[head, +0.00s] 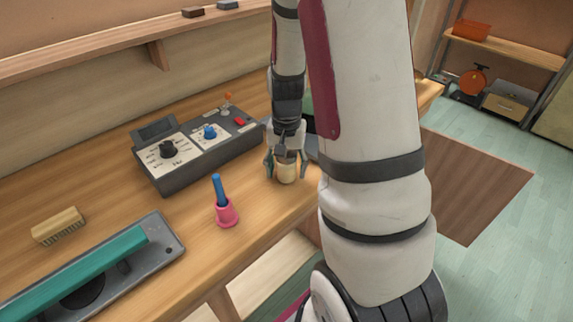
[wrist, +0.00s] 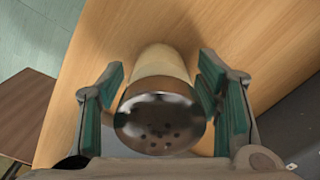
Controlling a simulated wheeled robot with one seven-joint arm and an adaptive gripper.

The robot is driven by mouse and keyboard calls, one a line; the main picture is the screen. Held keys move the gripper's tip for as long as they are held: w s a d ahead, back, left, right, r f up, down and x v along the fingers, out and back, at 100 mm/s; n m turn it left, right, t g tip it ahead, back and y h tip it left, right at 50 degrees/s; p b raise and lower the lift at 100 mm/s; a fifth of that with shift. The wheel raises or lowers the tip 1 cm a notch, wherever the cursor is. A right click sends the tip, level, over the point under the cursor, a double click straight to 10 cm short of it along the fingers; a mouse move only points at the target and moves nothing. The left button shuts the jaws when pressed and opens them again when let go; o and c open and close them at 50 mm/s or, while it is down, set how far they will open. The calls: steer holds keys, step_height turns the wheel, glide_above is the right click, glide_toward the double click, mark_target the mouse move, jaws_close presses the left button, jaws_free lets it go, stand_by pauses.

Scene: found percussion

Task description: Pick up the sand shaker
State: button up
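The sand shaker (wrist: 160,100) has a cream body and a shiny metal cap with small holes. In the head view it (head: 287,172) stands upright on the wooden workbench (head: 255,215), near the front edge. My gripper (head: 286,170) points down over it, with one finger on each side. In the wrist view my gripper (wrist: 162,100) has its green-padded fingers spread around the shaker. A gap shows on the left and a smaller one on the right, so the fingers look open. The shaker's base is hard to see.
A grey control box (head: 195,150) with knobs stands left of the shaker. A pink holder (head: 227,212) with a blue handle is nearer the front. A brush (head: 58,226) and a grey-and-teal tool (head: 95,270) lie at left. Bare bench lies between the box and holder.

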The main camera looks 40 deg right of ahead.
steer(key=c, duration=1)
steer(key=shift+r, duration=0.1)
